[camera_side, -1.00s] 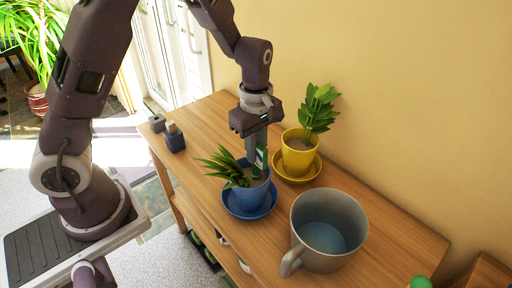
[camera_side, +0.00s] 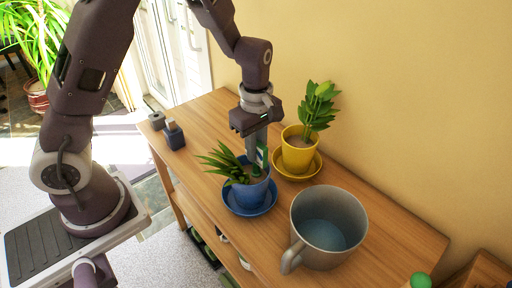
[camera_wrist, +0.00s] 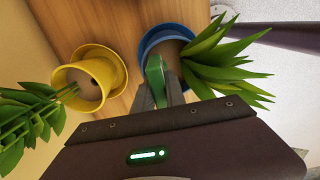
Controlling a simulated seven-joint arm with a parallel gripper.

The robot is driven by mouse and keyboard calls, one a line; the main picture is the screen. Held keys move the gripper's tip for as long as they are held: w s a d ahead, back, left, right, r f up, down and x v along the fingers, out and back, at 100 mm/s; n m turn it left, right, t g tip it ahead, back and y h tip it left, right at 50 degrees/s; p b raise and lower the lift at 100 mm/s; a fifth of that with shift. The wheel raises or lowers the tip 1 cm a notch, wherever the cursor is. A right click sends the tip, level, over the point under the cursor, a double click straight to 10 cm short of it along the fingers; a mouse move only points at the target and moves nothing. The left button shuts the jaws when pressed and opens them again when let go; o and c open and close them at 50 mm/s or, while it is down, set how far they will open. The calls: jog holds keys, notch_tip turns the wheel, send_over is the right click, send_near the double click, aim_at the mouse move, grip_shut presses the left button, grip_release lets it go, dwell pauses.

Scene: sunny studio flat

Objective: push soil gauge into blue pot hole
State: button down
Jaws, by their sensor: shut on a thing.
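The soil gauge (camera_wrist: 155,72) is a green, slim thing held between the fingers of my gripper (camera_wrist: 162,95). In the side view the gauge (camera_side: 262,154) stands roughly upright at the blue pot (camera_side: 252,192), and my gripper (camera_side: 256,140) is right above that pot. The blue pot holds soil and a spiky green plant (camera_side: 226,163), and it stands in a blue saucer (camera_side: 232,208). The blue pot's rim (camera_wrist: 165,32) also shows in the wrist view, with the gauge over its soil. The gauge's lower end and the hole are hidden, so I cannot tell how deep it sits.
A yellow pot (camera_side: 298,157) with a leafy plant stands on a yellow saucer behind, near the wall. A large grey mug (camera_side: 327,229) stands at the front right. A small dark blue holder (camera_side: 174,138) is at the left. The wooden table top (camera_side: 208,112) is clear at the back left.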

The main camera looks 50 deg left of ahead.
jog(key=shift+f, duration=0.1)
jog(key=c, duration=0.8)
grip_release()
jog(key=shift+r, duration=3.6)
